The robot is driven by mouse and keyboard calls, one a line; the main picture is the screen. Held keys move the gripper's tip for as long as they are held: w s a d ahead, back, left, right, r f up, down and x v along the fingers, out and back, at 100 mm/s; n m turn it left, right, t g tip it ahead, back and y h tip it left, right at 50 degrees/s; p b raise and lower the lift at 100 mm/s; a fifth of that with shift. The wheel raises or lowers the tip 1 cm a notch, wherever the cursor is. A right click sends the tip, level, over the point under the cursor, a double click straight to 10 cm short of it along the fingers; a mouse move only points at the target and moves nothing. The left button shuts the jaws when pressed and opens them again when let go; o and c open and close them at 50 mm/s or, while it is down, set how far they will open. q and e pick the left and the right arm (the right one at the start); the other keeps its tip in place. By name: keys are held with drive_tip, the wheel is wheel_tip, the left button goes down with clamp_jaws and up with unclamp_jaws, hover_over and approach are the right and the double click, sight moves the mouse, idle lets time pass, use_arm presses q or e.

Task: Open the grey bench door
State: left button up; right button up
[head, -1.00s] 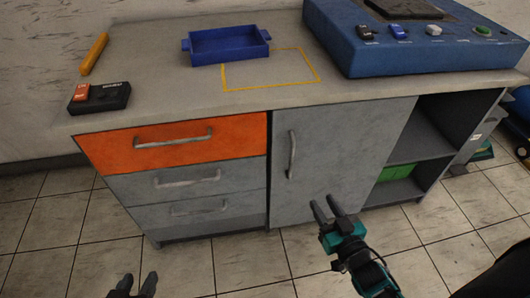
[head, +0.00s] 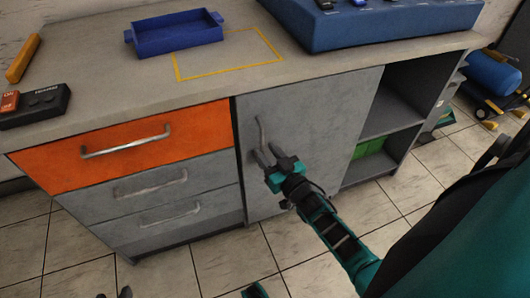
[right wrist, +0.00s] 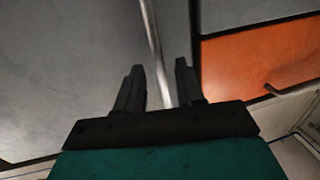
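The grey bench door (head: 310,125) is shut, flush with the front of the bench, between the drawers and the open shelves. Its upright metal handle (head: 260,132) is near its left edge. My right gripper (head: 265,155) is at the lower part of this handle. In the right wrist view the fingers of the right gripper (right wrist: 156,82) are apart, and the handle bar (right wrist: 152,45) runs between them with gaps at its sides. Of my left gripper (head: 113,294), only two separated dark fingertips show at the bottom edge of the head view.
The orange drawer (head: 130,145) and grey drawers (head: 150,185) are left of the door, closed. The open shelves (head: 390,110) at right hold a green box (head: 368,148). A blue tray (head: 175,35), a control box (head: 35,105) and a blue machine (head: 370,25) stand on top. Tiled floor lies in front.

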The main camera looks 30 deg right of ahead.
drive_tip(key=shift+w, duration=0.75)
clamp_jaws()
